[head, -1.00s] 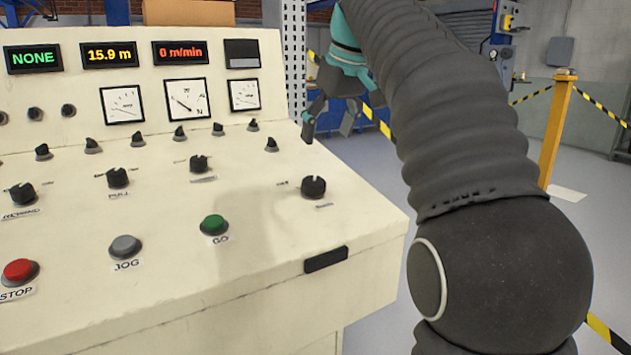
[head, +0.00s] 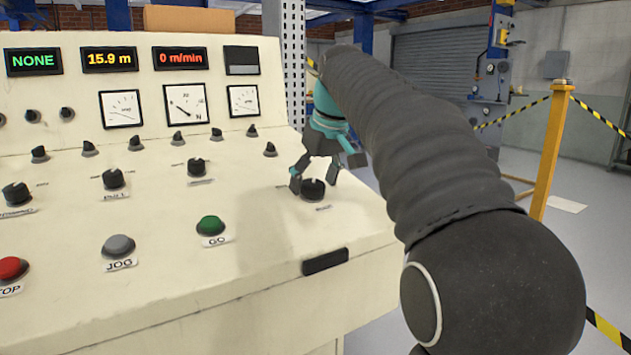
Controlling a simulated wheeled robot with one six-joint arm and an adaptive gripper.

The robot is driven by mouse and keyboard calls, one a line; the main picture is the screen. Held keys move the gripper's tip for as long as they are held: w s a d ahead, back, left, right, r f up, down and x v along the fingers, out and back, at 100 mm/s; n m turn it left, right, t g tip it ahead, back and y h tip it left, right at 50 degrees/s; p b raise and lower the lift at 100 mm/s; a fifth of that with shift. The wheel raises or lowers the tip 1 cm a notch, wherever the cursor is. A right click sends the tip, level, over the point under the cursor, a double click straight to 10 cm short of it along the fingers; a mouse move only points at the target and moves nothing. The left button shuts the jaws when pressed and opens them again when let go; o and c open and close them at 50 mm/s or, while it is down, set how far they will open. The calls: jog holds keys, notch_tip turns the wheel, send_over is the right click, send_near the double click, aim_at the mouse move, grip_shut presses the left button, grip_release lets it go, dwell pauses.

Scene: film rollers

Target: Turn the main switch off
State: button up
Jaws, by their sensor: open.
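The main switch seems to be the black rotary knob (head: 313,190) at the right end of the cream control desk; its label is too small to read. My gripper (head: 315,182) is open and points down at this knob. One finger is at the knob's left and the other is behind it at the right. I cannot tell whether the fingers touch it. The knob's pointer mark is partly hidden by the gripper.
The cream desk (head: 262,262) carries other knobs, such as the PULL knob (head: 113,179), and the GO button (head: 210,225), JOG button (head: 118,246) and red STOP button (head: 11,268). Displays read NONE, 15.9 m and 0 m/min. A yellow post (head: 551,150) with striped tape stands right.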

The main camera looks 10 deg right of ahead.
jog(key=c, duration=1.2)
jog(key=shift+o, duration=0.2)
jog(key=n+p, duration=0.2)
jog(key=n, duration=0.1)
jog(key=shift+r+y, duration=0.15)
jog(key=shift+y, duration=0.15)
jog(key=n+p, duration=0.2)
jog(key=n, duration=0.1)
jog(key=shift+n+g, duration=0.4)
jog(key=n+p, duration=0.1)
jog(key=n, duration=0.2)
jog(key=shift+g+y, duration=0.3)
jog(key=shift+n+g, duration=0.3)
jog(key=shift+n, duration=1.8)
